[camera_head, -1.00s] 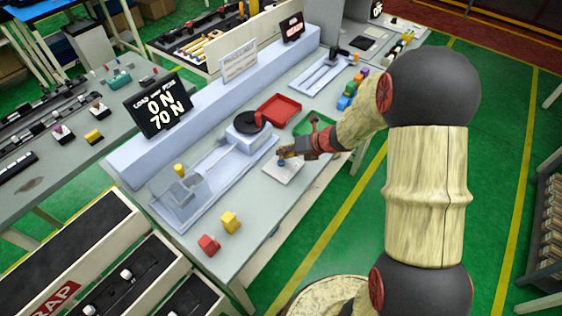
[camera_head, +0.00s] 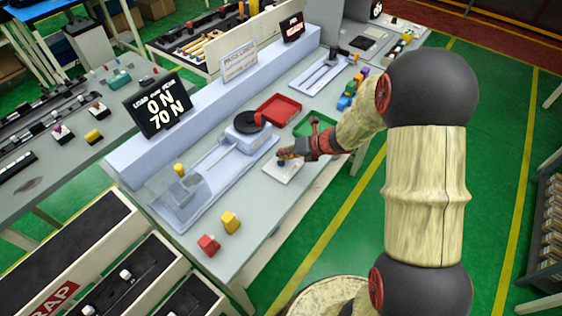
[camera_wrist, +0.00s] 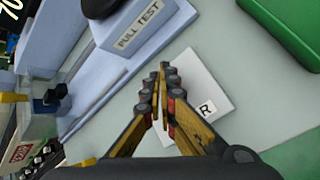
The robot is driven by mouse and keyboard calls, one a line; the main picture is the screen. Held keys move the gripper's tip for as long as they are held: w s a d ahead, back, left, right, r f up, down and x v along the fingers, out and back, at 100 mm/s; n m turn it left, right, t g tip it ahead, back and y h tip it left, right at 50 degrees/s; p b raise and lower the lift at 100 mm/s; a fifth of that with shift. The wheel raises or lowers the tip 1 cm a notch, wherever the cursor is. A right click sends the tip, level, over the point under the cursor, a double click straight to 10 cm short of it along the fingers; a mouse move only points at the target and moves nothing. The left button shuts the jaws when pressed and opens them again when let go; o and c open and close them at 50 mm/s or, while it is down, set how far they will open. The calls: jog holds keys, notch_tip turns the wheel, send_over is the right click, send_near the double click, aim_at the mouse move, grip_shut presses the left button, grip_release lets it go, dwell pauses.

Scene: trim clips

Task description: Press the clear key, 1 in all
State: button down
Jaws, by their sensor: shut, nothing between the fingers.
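A white key plate (camera_head: 284,174) lies flat on the bench near its front edge, with a small blue key (camera_head: 281,161) on it. No label reading "clear" is legible. My gripper (camera_head: 285,154) is shut and empty, over the far part of the plate beside the blue key; contact cannot be told. In the wrist view my closed fingers (camera_wrist: 163,70) hang over the same plate (camera_wrist: 203,83) and hide part of it, and the blue key is not visible there. A letter R (camera_wrist: 207,108) shows on the plate right of the fingers.
A pull-test fixture (camera_head: 247,123) with a black disc stands behind the plate. A red tray (camera_head: 279,109) and a green tray (camera_head: 315,124) lie beyond. Red (camera_head: 208,245) and yellow (camera_head: 230,222) blocks sit on the near bench. The display (camera_head: 158,106) reads 0 N and 70 N.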

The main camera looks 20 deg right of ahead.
jog(key=shift+f, duration=0.5)
dwell(0.3)
jog(key=shift+r, duration=0.1)
jog(key=shift+r+p, duration=0.65)
jog(key=shift+r, duration=0.2)
jog(key=shift+r, duration=0.1)
notch_tip(320, 180, up, 5)
jog(key=p, duration=0.5)
dwell(0.8)
